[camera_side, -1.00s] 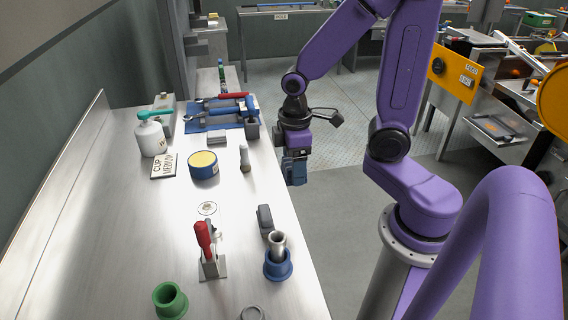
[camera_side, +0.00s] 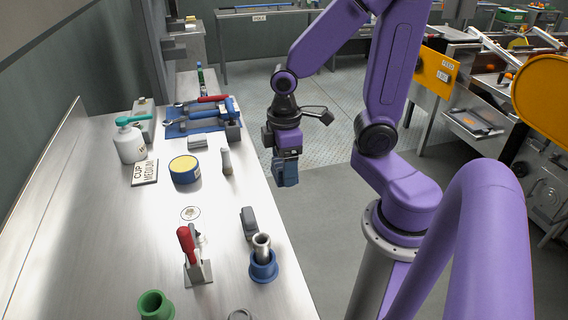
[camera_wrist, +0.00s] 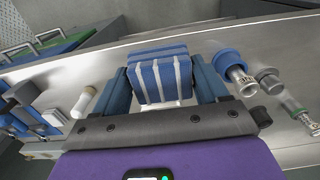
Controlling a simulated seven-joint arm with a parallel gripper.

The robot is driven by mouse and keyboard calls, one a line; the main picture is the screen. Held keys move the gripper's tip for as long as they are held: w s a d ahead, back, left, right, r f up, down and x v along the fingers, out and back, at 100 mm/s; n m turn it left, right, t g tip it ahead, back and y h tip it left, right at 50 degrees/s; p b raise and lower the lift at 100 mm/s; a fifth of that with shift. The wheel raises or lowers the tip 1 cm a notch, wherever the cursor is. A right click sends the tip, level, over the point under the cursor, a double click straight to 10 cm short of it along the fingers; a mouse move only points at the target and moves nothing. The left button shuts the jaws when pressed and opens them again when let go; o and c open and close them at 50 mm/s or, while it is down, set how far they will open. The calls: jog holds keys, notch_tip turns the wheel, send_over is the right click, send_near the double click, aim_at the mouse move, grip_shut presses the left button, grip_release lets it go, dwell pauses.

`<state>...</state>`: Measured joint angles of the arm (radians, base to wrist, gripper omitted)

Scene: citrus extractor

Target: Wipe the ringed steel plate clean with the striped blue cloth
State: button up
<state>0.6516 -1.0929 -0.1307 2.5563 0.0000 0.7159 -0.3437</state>
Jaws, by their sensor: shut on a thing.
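My gripper (camera_side: 285,180) hangs in the air by the bench's right edge in the side view, pointing down. It is shut on the striped blue cloth (camera_wrist: 163,78), a folded blue pad with white stripes between the fingers in the wrist view. In the side view the cloth is hard to tell from the blue fingers. I cannot make out the plate in the wrist view.
A red-handled clamp (camera_side: 188,250), a blue cup with a metal tube (camera_side: 263,266) and a dark grey block (camera_side: 249,224) stand near the mark. A yellow-topped blue tin (camera_side: 185,169), white bottle (camera_side: 130,143) and tools on a blue mat (camera_side: 205,112) are farther back.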

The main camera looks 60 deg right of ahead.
jog(key=w+a+n, duration=0.4)
jog(key=w+a, duration=0.2)
jog(key=w, duration=0.5)
jog(key=n, duration=0.5)
send_near(190, 207)
jog(key=shift+f, duration=2.6)
jog(key=shift+s+a+f, duration=0.4)
jog(key=shift+a+f, duration=0.05)
jog(key=shift+f, duration=0.05)
jog(key=shift+c, duration=0.4)
jog(key=shift+s+a, duration=1)
jog(key=shift+s, duration=0.1)
jog(key=shift+w+d, duration=1.45)
jog(key=shift+w, duration=0.1)
notch_tip(190, 207, up, 8)
jog(key=shift+s, duration=0.1)
